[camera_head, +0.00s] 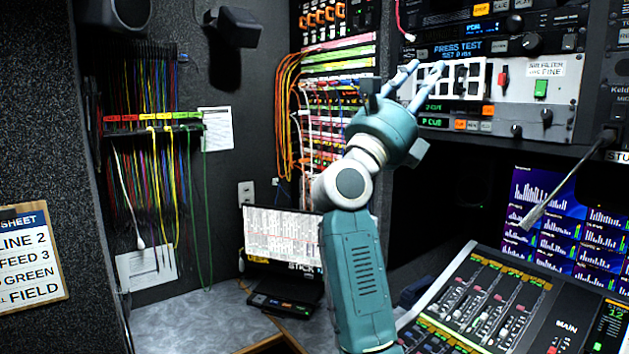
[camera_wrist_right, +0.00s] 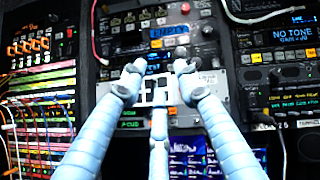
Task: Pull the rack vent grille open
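The rack vent grille (camera_head: 483,78) looks like a white slotted panel on the equipment rack at the upper right of the head view, with dark openings. It also shows between my fingers in the wrist view (camera_wrist_right: 170,92). My right gripper (camera_head: 425,72) is raised before the grille's left side, its fingers reaching toward it and overlapping it in the head view. In the wrist view the right gripper (camera_wrist_right: 157,72) has its fingers spread wide, with nothing held between them. I cannot tell whether a fingertip touches the grille. My left gripper is not in view.
A mixing desk (camera_head: 480,300) stands below the rack at the lower right. A thin rod with a flat tip (camera_head: 533,215) juts out at the right. Orange patch cables (camera_head: 283,100) hang left of my right arm. A laptop-like screen (camera_head: 280,235) stands on the grey counter (camera_head: 185,315).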

